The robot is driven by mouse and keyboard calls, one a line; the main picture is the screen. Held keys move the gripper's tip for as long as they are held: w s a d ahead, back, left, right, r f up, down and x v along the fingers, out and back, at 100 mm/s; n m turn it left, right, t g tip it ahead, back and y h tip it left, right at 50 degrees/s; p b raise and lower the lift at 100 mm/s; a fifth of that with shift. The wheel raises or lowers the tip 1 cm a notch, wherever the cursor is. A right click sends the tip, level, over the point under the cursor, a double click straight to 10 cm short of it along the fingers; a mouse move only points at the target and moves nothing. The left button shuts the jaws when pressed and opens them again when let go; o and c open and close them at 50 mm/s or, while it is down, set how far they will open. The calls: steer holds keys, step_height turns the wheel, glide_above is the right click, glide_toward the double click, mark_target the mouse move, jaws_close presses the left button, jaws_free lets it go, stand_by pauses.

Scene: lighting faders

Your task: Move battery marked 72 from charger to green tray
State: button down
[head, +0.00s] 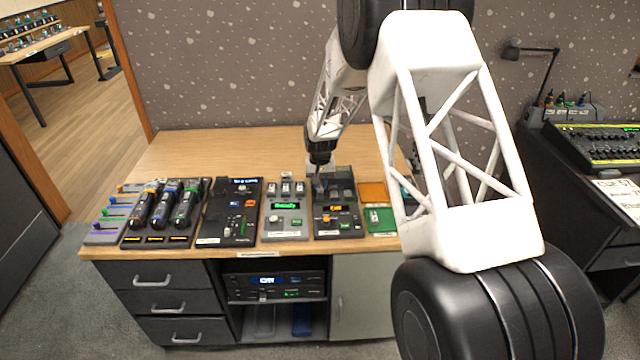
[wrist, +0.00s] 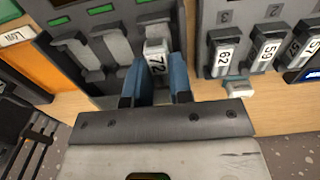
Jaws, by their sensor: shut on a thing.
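The battery marked 72 (wrist: 155,63) is a pale block with black digits on a white label. My gripper (wrist: 158,74) has its two blue fingers shut on the battery's sides. The battery is at the right-hand slot of the dark charger (wrist: 60,17) in the wrist view; I cannot tell whether it is fully seated or slightly raised. In the head view, my gripper (head: 319,173) points down at the back of this charger (head: 348,231), and the battery is too small to make out. The green tray (head: 380,227) lies right of the charger, at the desk's front.
An orange tray (head: 373,191) lies behind the green one. A second charger (head: 285,233) holds batteries marked 62 (wrist: 224,57) and 59 (wrist: 264,53). A small grey piece (wrist: 238,88) is near it. Microphones (head: 163,205) fill a rack at left. The desk's back (head: 220,152) is clear.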

steer(key=c, duration=1.6)
jaws_free()
jaws_close()
steer(key=shift+r, duration=1.5)
steer(key=shift+r, duration=0.75)
steer(key=shift+r, duration=0.4)
steer(key=shift+r, duration=1.85)
